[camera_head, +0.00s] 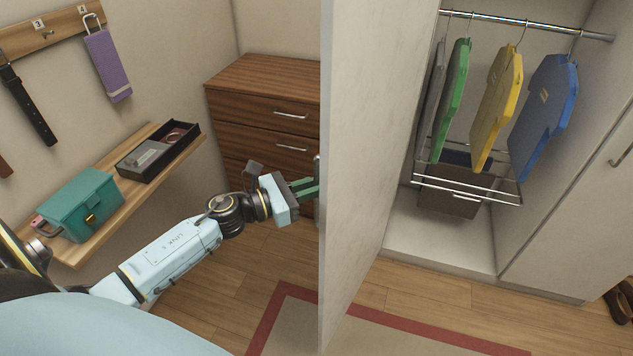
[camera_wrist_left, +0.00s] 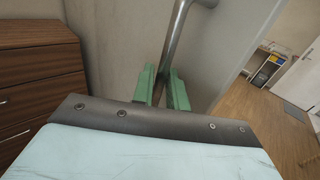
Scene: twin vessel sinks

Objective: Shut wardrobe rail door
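The wardrobe door (camera_head: 352,150) is a pale panel that stands open, jutting toward me at the left side of the wardrobe. Its metal bar handle (camera_head: 317,172) is on the left face, seen nearly edge-on. My left gripper (camera_head: 304,187) is at this handle. In the left wrist view the handle (camera_wrist_left: 180,32) runs down between the two green fingers (camera_wrist_left: 163,88), which sit close on both sides of it and look shut on it. Inside the wardrobe, a chrome rail (camera_head: 480,17) carries grey, green, yellow and blue hanging garments (camera_head: 494,105). My right gripper is not in view.
A wooden drawer chest (camera_head: 262,75) stands behind my left arm. A wall shelf (camera_head: 80,250) holds a teal box (camera_head: 80,205) and a black tray (camera_head: 158,150). A wire basket (camera_head: 466,190) sits low in the wardrobe. A red-bordered rug (camera_head: 430,340) lies in front.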

